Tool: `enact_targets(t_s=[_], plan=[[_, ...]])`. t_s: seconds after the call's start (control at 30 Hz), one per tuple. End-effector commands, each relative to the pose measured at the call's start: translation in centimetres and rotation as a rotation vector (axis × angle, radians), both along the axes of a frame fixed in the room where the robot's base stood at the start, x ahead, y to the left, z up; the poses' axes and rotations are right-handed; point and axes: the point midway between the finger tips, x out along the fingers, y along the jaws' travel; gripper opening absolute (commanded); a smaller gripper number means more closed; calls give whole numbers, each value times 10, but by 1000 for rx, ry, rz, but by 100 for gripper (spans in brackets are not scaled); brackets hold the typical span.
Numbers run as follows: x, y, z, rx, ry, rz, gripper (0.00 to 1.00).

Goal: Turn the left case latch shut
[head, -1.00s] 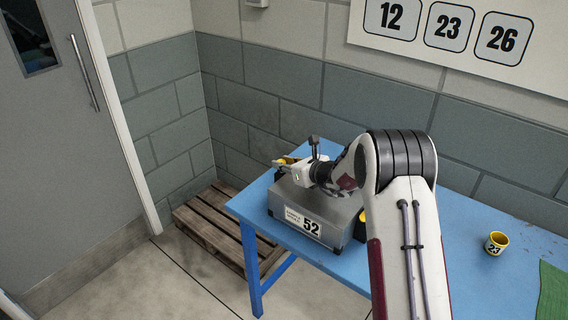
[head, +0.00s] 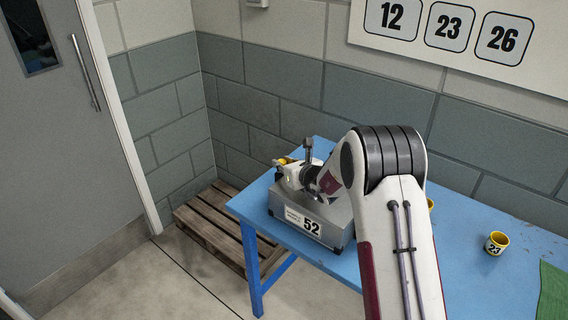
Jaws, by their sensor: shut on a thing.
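The grey metal case (head: 331,222), with a white label reading 52, sits at the left end of the blue table. The left case latch (head: 281,162) shows as a small yellow part at the top left of the case. My gripper (head: 284,168) reaches over the case lid from the right and is shut on the latch. The fingers are small here and partly hidden by the gripper body. I cannot tell the exact angle of the latch. The right side of the case is partly behind my arm.
A yellow cup (head: 496,243) marked 23 stands on the blue table (head: 475,275) at the right, beside a green mat (head: 553,292). Part of another yellow thing (head: 430,204) shows beside my arm. A wooden pallet (head: 212,226) lies on the floor at left.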

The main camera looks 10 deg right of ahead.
Motion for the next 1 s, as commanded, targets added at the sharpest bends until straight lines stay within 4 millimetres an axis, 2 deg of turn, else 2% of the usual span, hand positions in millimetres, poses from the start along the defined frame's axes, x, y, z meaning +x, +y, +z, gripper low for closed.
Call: enact_targets(t_s=[0.03,0.8,0.83,0.9,1.0], plan=[[2,2,5,4,-10,-8,0],[1,2,4,1,-7,-86,0],[1,2,4,1,-7,-86,23],[0,2,4,1,-6,-86,38],[0,2,3,0,-3,-86,38]])
